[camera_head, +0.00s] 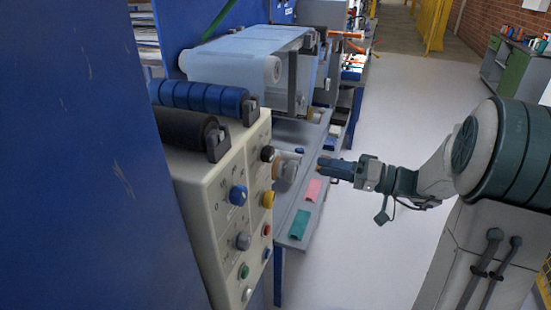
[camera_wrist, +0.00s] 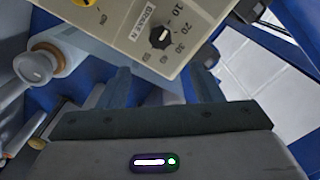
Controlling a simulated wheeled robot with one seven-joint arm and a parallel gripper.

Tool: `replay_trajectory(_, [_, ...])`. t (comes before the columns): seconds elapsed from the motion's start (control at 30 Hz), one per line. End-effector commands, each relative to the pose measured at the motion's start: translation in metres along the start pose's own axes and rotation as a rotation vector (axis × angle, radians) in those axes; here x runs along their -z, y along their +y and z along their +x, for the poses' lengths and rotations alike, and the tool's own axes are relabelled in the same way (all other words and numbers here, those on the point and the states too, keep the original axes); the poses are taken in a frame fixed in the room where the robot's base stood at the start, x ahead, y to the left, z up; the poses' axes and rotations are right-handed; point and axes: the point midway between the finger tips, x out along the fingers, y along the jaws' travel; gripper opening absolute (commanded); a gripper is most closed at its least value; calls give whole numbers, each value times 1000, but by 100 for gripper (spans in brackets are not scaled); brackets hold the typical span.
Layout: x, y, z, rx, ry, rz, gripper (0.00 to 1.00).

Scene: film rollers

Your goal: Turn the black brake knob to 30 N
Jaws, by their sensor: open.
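The black brake knob (camera_wrist: 161,38) sits on a cream control panel (camera_wrist: 130,28) in the wrist view. A label beside it reads like "BRAKE N", and printed numbers, including 10 and 30, ring it. A small light mark shows on the knob, but I cannot tell exactly which number it points to. In the head view the black knob (camera_head: 267,153) is at the panel's upper right edge. My gripper (camera_head: 322,167) is to the right of it, apart from it, pointing at the panel. In the wrist view my gripper (camera_wrist: 162,76) is open and empty, its fingers spread below the knob.
A yellow knob (camera_head: 268,199), a blue knob (camera_head: 238,195) and other buttons share the panel. Blue rollers (camera_head: 200,97) and a black roller (camera_head: 185,127) lie above it. Pink (camera_head: 313,190) and green (camera_head: 299,224) pieces lie on the shelf. Open floor is at right.

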Motion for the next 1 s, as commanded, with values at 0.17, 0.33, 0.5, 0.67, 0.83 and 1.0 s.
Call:
replay_trajectory(0.17, [2, -1, 20, 5, 4, -5, 59])
replay_trajectory(0.33, [2, -2, 56, 5, 2, -3, 59])
replay_trajectory(0.5, [2, -2, 92, 4, 1, -2, 59])
replay_trajectory(0.67, [2, -1, 118, 3, 4, -3, 59])
replay_trajectory(0.83, [2, -1, 132, 2, 5, -3, 59])
replay_trajectory(1.0, [2, 0, 136, 0, 5, -3, 59])
